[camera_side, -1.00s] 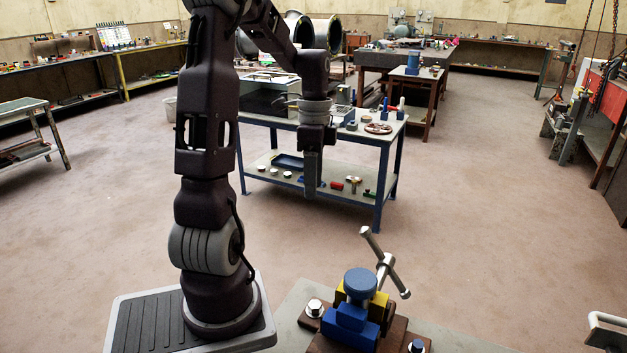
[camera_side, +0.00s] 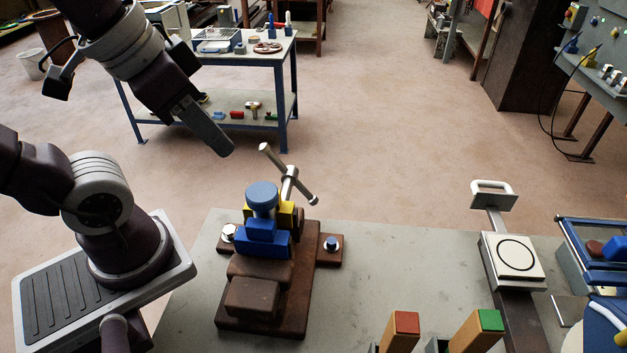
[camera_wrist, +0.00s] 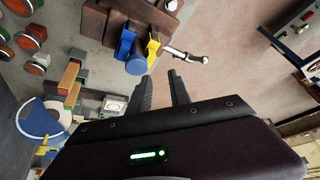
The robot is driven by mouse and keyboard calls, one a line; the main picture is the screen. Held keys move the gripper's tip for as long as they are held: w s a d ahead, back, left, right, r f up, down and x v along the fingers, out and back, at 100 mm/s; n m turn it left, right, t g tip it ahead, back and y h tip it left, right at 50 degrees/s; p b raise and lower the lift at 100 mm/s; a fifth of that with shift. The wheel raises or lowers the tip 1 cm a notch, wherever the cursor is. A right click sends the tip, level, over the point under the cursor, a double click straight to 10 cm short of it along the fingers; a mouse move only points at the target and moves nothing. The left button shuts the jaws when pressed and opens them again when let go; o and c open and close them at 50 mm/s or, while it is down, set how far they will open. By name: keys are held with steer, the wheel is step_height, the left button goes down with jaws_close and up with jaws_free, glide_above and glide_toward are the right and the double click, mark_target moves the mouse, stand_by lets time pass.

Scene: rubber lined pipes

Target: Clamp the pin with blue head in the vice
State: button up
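The pin's blue round head (camera_side: 262,194) stands upright at the brown vice (camera_side: 268,312), above its blue jaw (camera_side: 262,240) and yellow jaw (camera_side: 287,214). The pin's shaft is hidden. In the wrist view the blue head (camera_wrist: 136,66) shows between the blue jaw (camera_wrist: 125,43) and the yellow jaw (camera_wrist: 153,50); I cannot tell whether the jaws touch the shaft. The vice's metal handle (camera_side: 289,180) sticks out behind the yellow jaw. My gripper (camera_side: 225,148) is above and left of the vice, apart from it. In the wrist view its two fingers (camera_wrist: 160,78) are apart and empty.
Blocks with a red top (camera_side: 406,322) and a green top (camera_side: 490,320) stand at the bench's front. A square plate with a handle (camera_side: 513,257) lies at the right. The grey bench (camera_side: 390,260) is clear between vice and plate. A blue table (camera_side: 285,75) stands behind.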

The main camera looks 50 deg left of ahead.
steer(key=w+m+g, duration=0.1)
steer(key=w, duration=0.2)
steer(key=w+a+r+m, duration=0.1)
steer(key=w, duration=0.2)
steer(key=w+a+r+m+g, duration=0.1)
steer(key=w, duration=0.1)
steer(key=shift+w+a+r+g+y, duration=0.2)
steer(key=shift+w+a+g+y, duration=0.1)
steer(key=shift+w, duration=0.1)
jaws_close()
steer(key=m+g, duration=0.4)
steer(key=m, duration=0.1)
glide_above(290, 176)
steer(key=w+a, duration=0.1)
steer(key=a, duration=0.1)
step_height(290, 176, down, 16)
steer(key=shift+w+a+f, duration=0.1)
steer(key=shift+s+a+f, duration=0.3)
steer(key=shift+s+f, duration=0.15)
steer(key=shift+s, duration=0.05)
steer(key=shift+s+a, duration=0.2)
steer(key=shift+a, duration=0.05)
